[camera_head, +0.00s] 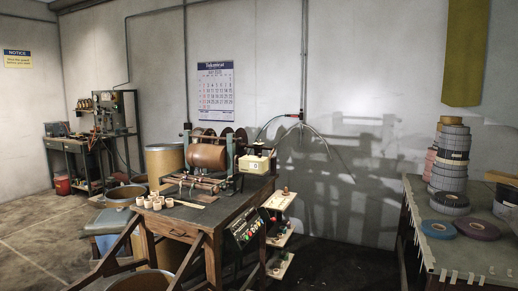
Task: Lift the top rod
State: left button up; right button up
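A tape winding machine (208,155) stands on a dark-topped wooden workbench (215,218) left of the middle. It has a large brown roller (207,156) between uprights. Thin reddish rods (196,181) run across the low front of the machine, below the roller. They are small and close together in the picture, so I cannot tell which one is the top rod. Neither of my grippers is in view, and nothing is seen touching the rods.
Small pale rolls (153,203) stand on the bench's left front. A cream box (254,164) is at the machine's right. A control panel (244,229) and small shelves (279,201) are at the bench's right side. A table (468,251) with tape rolls (450,160) stands far right.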

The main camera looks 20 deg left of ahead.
aim_at(240, 140)
jog(key=i+j, duration=0.2)
jog(key=i, duration=0.25)
jog(key=i+j, duration=0.25)
jog(key=i, duration=0.15)
jog(key=i+j+u, duration=0.1)
jog(key=i, duration=0.35)
jog(key=i+j, duration=0.45)
jog(key=i, duration=0.4)
